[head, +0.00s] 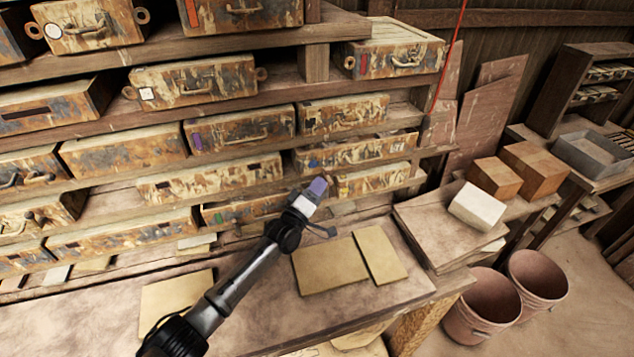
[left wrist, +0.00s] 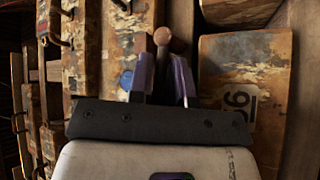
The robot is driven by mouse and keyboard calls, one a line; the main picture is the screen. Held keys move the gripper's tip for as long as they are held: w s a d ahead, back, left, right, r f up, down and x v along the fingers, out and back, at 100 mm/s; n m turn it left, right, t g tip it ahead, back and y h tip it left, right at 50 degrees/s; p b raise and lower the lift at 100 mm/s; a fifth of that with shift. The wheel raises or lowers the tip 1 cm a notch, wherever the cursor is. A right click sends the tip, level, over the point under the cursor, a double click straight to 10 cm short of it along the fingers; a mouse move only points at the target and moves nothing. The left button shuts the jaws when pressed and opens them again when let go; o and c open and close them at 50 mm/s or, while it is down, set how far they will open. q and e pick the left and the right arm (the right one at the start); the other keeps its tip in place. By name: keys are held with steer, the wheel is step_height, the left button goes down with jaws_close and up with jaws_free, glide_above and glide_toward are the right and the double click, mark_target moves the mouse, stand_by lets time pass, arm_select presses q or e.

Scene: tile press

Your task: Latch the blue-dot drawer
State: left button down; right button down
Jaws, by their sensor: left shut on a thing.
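The blue dot (left wrist: 127,80) shows in the left wrist view on a worn, rust-stained drawer front (left wrist: 118,50), just left of my fingers. My left gripper (left wrist: 165,78) has purple fingers around a rounded brown wooden piece (left wrist: 162,36), which looks like a peg or latch; its lower part is hidden between the fingers. In the head view my left gripper (head: 317,187) is in front of the lower right drawers, below a drawer front (head: 360,150) in the right column. I cannot tell from these views whether the drawer is fully in. My right gripper is not in view.
A drawer with a dark number label (left wrist: 238,105) is close on the right in the wrist view. In the head view, the workbench (head: 395,305) below carries flat tan tiles (head: 330,265). Wooden blocks (head: 495,178) and buckets (head: 483,308) are to the right.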

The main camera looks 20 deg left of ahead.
arm_select(q)
steer(key=shift+r+m+g+p, duration=0.3)
steer(key=shift+m+g+p, duration=0.2)
steer(key=shift+g+p, duration=0.15)
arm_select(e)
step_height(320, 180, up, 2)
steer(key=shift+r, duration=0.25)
arm_select(q)
steer(key=c, duration=1.2)
jaws_free()
steer(key=v, duration=1.4)
steer(key=shift+f+p, duration=0.15)
steer(key=shift+p, duration=0.25)
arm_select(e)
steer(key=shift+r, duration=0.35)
arm_select(q)
steer(key=shift+w, duration=0.15)
